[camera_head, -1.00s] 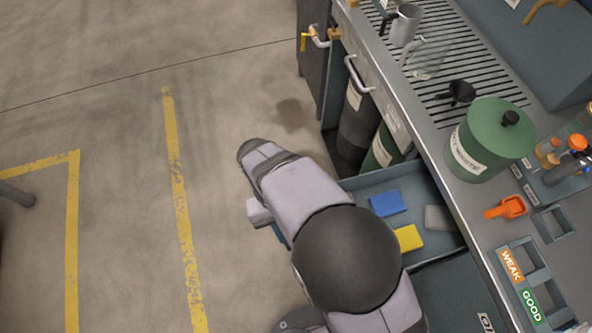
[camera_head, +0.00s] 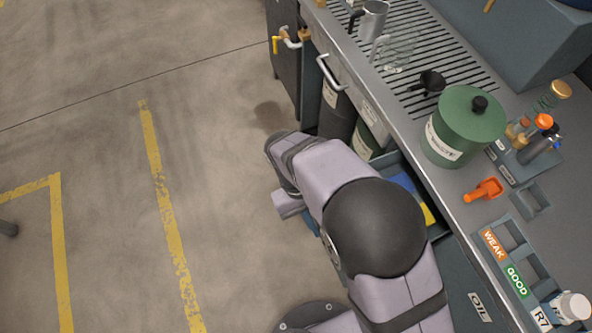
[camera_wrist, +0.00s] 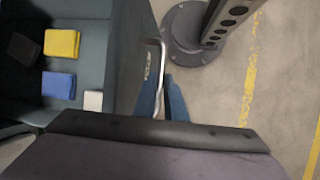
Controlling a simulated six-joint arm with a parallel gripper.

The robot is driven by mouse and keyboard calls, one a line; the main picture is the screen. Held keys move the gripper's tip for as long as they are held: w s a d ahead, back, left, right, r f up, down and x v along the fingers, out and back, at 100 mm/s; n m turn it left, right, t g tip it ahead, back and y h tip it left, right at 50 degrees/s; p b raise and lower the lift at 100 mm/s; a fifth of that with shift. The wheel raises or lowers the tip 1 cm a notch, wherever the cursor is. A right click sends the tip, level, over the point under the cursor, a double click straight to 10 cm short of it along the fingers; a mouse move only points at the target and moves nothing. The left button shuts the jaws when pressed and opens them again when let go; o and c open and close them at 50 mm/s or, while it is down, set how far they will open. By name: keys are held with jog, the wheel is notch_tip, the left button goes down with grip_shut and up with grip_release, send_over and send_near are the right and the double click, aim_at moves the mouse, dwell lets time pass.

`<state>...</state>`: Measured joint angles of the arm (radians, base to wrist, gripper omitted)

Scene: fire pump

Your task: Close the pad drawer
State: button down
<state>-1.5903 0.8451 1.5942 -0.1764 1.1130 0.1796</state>
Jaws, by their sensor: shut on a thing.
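The pad drawer (camera_head: 390,160) is part of the bench front and stands partly open under the worktop, mostly behind my arm in the head view. A blue pad (camera_head: 401,181) and a yellow pad (camera_head: 427,213) show inside it. In the wrist view, the drawer's wall (camera_wrist: 122,60) is at left, with the yellow pad (camera_wrist: 62,43), the blue pad (camera_wrist: 58,85), a dark pad (camera_wrist: 23,47) and a whitish pad (camera_wrist: 93,100) inside. My gripper (camera_wrist: 162,92) is shut on the pale drawer handle (camera_wrist: 161,60), its blue fingers on either side. My arm hides the grip in the head view.
A green container (camera_head: 465,128), an orange scoop (camera_head: 483,190) and a battery tray with WEAK and GOOD labels (camera_head: 516,279) stand on the worktop. Another drawer handle (camera_head: 331,74) juts out farther along.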

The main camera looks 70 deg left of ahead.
jog(key=w, duration=1.8)
jog(key=shift+p, duration=0.3)
jog(key=shift+a+r, duration=0.1)
jog(key=c, duration=1.8)
grip_release()
jog(key=shift+s, duration=0.1)
jog(key=shift+b+v, duration=0.75)
jog(key=shift+v, duration=2.9)
